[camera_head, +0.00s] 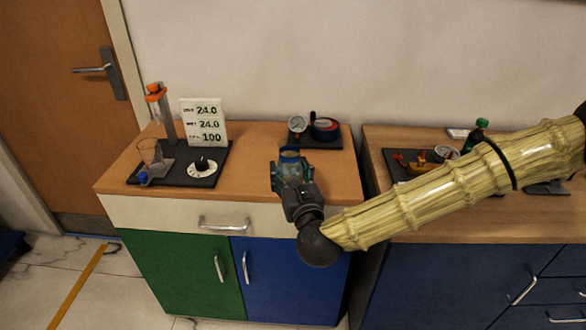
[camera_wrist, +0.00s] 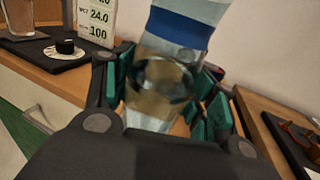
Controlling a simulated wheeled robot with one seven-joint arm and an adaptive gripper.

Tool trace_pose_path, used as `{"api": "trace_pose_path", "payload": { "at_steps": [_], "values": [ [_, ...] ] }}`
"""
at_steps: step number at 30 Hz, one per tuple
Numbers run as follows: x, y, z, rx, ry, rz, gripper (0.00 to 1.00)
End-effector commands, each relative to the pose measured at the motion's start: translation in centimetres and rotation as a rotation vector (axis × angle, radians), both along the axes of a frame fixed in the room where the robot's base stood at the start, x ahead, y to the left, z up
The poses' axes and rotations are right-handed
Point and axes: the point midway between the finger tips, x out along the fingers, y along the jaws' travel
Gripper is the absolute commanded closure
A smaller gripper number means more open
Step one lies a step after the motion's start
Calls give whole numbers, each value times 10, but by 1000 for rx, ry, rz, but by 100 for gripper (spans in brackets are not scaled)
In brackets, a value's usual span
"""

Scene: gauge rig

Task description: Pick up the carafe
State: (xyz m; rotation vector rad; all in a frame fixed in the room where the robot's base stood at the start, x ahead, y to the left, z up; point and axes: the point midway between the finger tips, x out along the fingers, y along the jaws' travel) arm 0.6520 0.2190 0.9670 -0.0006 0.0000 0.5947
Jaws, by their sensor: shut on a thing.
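The carafe is a clear glass vessel with a blue band; in the wrist view the carafe (camera_wrist: 162,80) stands between my green-padded fingers. In the head view the carafe's (camera_head: 289,154) upper part shows above my gripper (camera_head: 290,176), over the front right of the left cabinet top. My gripper, also in the wrist view (camera_wrist: 165,92), is shut on the carafe around its middle. The carafe looks slightly tilted in the wrist view. Its base is mostly hidden, and I cannot tell whether it touches the cabinet top.
Left of it, a black board (camera_head: 200,176) holds a display card (camera_head: 204,122), a dial (camera_head: 202,165), an orange-topped stand (camera_head: 163,115) and a glass beaker (camera_head: 151,153). Behind is a gauge (camera_head: 298,125) on a dark mat. A second counter (camera_head: 450,230) stands to the right, past a gap.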

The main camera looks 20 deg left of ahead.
Motion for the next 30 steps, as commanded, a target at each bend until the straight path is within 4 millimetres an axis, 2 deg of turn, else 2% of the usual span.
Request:
{"api": "trace_pose_path", "payload": {
  "at_steps": [12, 30],
  "values": [
    [-17, -1, 2, 1, -1, -1, 78],
    [-21, -1, 3, 1, -1, -1, 78]
  ]
}}
